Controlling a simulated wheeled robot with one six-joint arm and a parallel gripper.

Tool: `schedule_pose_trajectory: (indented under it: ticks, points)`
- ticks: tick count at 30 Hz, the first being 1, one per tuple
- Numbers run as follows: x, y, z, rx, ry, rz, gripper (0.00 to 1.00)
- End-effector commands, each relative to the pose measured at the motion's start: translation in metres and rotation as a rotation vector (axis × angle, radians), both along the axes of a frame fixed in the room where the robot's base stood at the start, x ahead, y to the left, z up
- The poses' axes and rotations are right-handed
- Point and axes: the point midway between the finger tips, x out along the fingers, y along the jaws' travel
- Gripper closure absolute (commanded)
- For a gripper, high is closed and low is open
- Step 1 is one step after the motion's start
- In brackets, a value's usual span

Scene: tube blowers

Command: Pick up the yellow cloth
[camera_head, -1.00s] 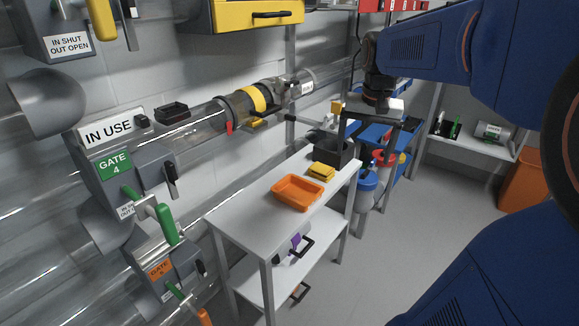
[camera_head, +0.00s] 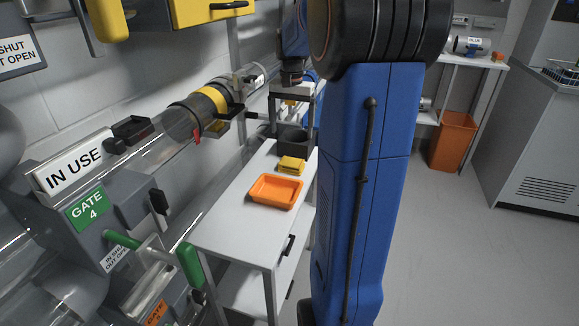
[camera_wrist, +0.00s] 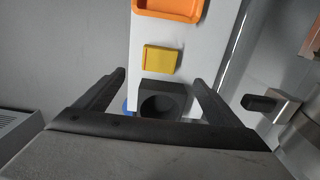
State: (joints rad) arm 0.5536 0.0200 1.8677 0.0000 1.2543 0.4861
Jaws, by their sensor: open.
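The yellow cloth (camera_head: 291,165) is a small folded block lying on the white table (camera_head: 225,225), between the orange tray and the dark box. In the wrist view the yellow cloth (camera_wrist: 161,59) lies ahead of my gripper (camera_wrist: 160,80), roughly centred between the two spread fingers and apart from them. My gripper is open and empty. In the head view my gripper (camera_head: 292,92) is above the far end of the table, partly hidden by my arm.
An orange tray (camera_head: 275,191) sits in front of the cloth and a dark open box (camera_head: 292,141) behind it. Clear tubes with gate 4 (camera_head: 90,208) run along the wall at left. An orange bin (camera_head: 453,142) stands on the floor at right.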

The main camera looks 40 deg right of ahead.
Motion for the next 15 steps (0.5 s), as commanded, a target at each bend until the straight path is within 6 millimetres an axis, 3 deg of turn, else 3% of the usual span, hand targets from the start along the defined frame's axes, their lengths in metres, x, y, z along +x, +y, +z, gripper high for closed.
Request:
schedule_pose_trajectory:
  ticks: [9, 15]
  points:
    - [-0.001, 0.001, -0.055, 0.001, 0.002, 0.001, 0.12]
    - [0.000, 0.000, -0.072, 0.001, 0.001, 0.001, 0.12]
